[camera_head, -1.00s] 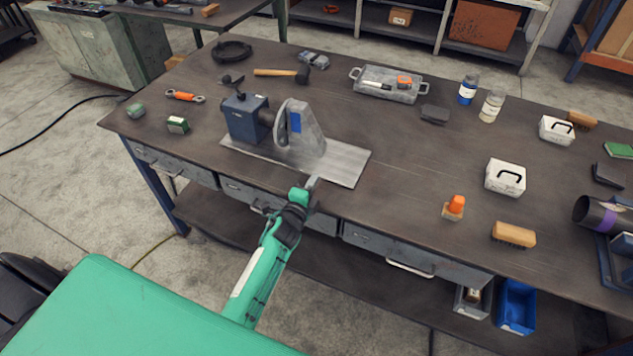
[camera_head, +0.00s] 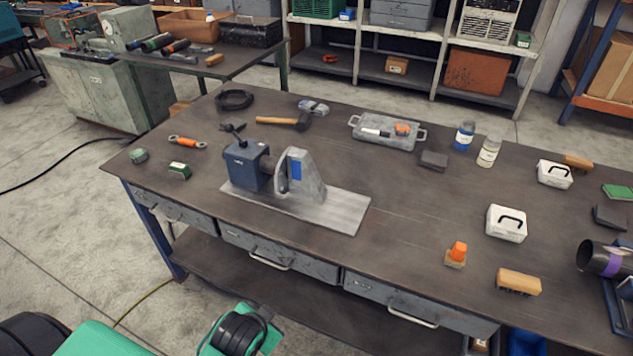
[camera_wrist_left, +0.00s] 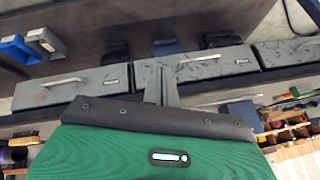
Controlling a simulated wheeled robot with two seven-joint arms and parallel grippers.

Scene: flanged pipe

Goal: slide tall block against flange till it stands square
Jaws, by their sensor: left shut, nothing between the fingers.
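The tall block (camera_head: 304,180), grey with a sloping side and a blue patch, stands upright on a pale metal plate (camera_head: 335,212). The flange (camera_head: 281,174) is a dark disc on a short pipe from the blue housing (camera_head: 243,165), just left of the block. Block and flange are very close; I cannot tell whether they touch all along or whether the block is square. My left gripper (camera_wrist_left: 161,84) is shut and empty in the left wrist view, in front of the bench drawers, away from the block. In the head view only my left arm shows, at the bottom.
The bench top is clear right of the plate. A hammer (camera_head: 290,121) and grey tray (camera_head: 384,136) lie behind. A white box (camera_head: 507,223), an orange-topped item (camera_head: 457,254) and a brush (camera_head: 519,281) are at the right. Drawers (camera_head: 262,250) line the front edge.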

